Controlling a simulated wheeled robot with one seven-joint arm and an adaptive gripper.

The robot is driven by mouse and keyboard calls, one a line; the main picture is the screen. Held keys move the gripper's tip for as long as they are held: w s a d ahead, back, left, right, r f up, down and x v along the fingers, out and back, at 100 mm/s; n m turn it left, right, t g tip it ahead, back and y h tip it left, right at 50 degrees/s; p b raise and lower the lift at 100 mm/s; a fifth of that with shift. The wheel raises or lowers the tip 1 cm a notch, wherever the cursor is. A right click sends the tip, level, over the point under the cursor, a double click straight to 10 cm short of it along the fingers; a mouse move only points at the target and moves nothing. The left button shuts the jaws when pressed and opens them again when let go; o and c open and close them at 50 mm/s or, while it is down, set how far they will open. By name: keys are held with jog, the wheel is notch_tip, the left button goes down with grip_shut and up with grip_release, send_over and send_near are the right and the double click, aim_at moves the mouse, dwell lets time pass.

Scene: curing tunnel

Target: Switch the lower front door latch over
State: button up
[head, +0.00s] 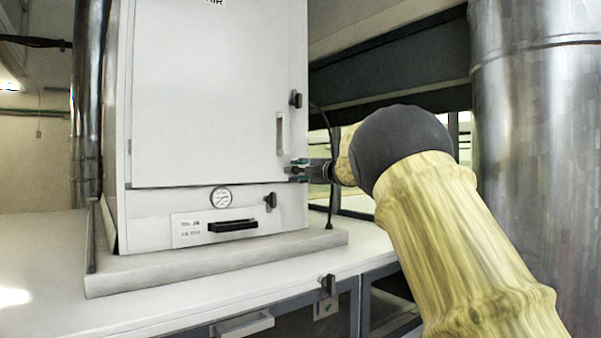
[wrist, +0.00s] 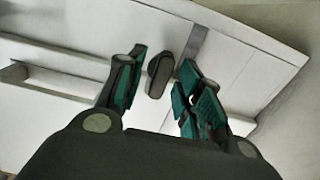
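The lower front door latch (wrist: 159,75) is a small dark oval knob in the wrist view, lying between my fingertips with a gap visible on each side. My gripper (wrist: 163,78) is open around it, with teal pads on both fingers, and holds nothing. In the head view, my gripper (head: 298,170) is at the lower right edge of the white cabinet door (head: 205,90). The lower latch is hidden behind my fingers there. The upper door latch (head: 295,99) stands upright higher on the same edge.
A pale door handle (head: 280,133) sits between the two latches. Below the door are a round gauge (head: 221,197), a black drawer handle (head: 232,225) and another dark latch (head: 270,202). A metal duct (head: 535,130) stands close to the right of my arm. A thin cable hangs beside the cabinet.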

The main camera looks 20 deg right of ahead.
jog(key=shift+s+a, duration=0.1)
jog(key=shift+a, duration=0.05)
jog(key=v, duration=1.2)
dwell(0.4)
